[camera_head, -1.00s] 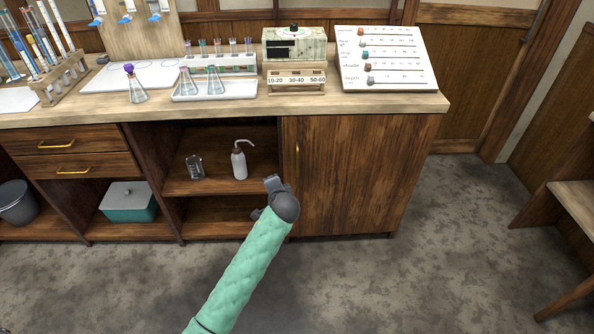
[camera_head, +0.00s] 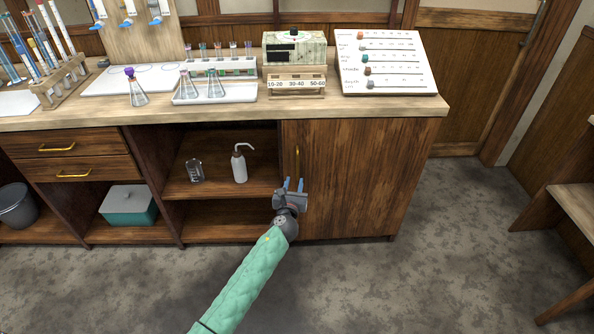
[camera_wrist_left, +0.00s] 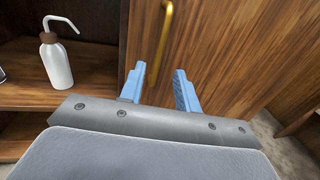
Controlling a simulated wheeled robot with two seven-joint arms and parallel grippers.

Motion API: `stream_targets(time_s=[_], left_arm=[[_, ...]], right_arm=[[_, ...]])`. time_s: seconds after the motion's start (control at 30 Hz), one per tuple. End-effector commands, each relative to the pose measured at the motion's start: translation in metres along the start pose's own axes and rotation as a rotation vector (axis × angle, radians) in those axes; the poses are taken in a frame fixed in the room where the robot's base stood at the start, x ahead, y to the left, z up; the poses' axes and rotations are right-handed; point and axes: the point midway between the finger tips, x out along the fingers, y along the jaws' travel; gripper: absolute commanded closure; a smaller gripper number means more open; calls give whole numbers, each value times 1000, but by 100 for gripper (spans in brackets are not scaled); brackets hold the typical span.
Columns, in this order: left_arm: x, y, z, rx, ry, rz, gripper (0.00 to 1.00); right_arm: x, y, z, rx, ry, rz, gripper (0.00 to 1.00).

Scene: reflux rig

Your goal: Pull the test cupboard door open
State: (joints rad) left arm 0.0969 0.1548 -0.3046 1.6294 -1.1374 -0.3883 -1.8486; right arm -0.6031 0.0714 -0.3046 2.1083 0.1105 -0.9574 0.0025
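The cupboard door (camera_head: 350,185) is a shut brown wooden panel on the right of the bench front. Its upright brass handle (camera_head: 297,160) is near the door's left edge. In the left wrist view the handle (camera_wrist_left: 160,40) runs down toward the space between the fingers. My left gripper (camera_head: 294,185) is just below the handle, its blue fingers pointing toward it. My right gripper is not in view.
Left of the door is an open shelf with a wash bottle (camera_head: 239,163) and a small glass beaker (camera_head: 195,170). The bench top (camera_head: 430,104) carries glassware, racks and a slider board (camera_head: 388,62). The floor before the door is clear.

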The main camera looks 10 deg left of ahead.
Motion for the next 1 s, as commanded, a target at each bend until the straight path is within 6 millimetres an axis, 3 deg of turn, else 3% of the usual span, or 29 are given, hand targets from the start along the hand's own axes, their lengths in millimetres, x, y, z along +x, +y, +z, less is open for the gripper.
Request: stream_targets(time_s=[0.5, 0.93, 1.0], left_arm=[[66, 0, 0, -3, 0, 2, 67], [74, 1, 0, -3, 1, 2, 67], [74, 1, 0, -3, 1, 2, 81]], right_arm=[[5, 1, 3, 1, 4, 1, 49], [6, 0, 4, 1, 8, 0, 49], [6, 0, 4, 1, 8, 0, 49]])
